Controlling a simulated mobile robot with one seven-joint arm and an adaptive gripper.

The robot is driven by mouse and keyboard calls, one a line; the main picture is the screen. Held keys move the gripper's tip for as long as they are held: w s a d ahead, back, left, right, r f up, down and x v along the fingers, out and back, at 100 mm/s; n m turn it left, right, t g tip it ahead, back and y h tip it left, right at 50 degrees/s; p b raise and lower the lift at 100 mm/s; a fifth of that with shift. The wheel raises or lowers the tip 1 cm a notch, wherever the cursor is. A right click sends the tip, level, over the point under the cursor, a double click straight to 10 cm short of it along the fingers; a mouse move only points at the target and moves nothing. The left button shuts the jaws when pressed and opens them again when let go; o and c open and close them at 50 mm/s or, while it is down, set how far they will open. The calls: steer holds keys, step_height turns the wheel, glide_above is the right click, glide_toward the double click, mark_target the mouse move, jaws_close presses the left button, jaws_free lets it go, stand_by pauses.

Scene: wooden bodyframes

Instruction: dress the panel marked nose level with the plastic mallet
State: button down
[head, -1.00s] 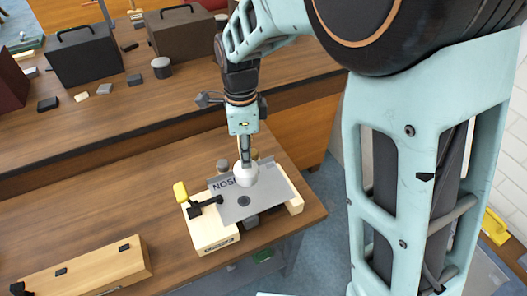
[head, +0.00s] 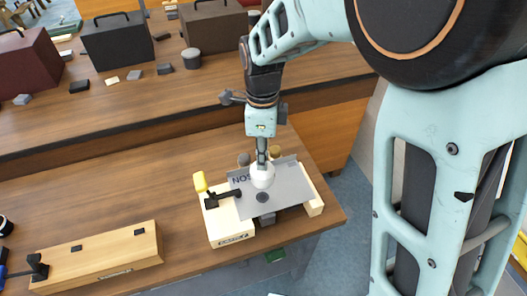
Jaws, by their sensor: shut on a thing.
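The panel marked NOSE (head: 283,192) is a thin grey sheet with a dark round spot. It lies across a pale wooden frame (head: 231,222) near the table's right corner; part of its lettering is hidden. A toggle clamp with a yellow handle (head: 201,182) stands at the panel's left edge, its dark arm reaching over the sheet. My gripper (head: 262,160) points down over the panel, shut on the mallet. The mallet's white head (head: 262,177) is at the panel's upper left part; I cannot tell whether it touches.
A long wooden block (head: 105,262) lies at the front left, with a dark clamp (head: 30,270) at its end. Dark cases (head: 117,48), a grey canister (head: 192,58) and small blocks stand on the rear bench. The table between is clear.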

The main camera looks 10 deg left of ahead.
step_height(320, 180, down, 9)
steer(key=b, duration=0.6)
steer(key=shift+f+b, duration=0.2)
steer(key=shift+b, duration=0.15)
step_height(320, 180, up, 9)
steer(key=p, duration=0.7)
steer(key=shift+r, duration=0.15)
steer(key=s+d+r+p, duration=0.1)
steer(key=s+d, duration=0.3)
steer(key=s, duration=0.3)
steer(key=shift+s+d+r, duration=0.35)
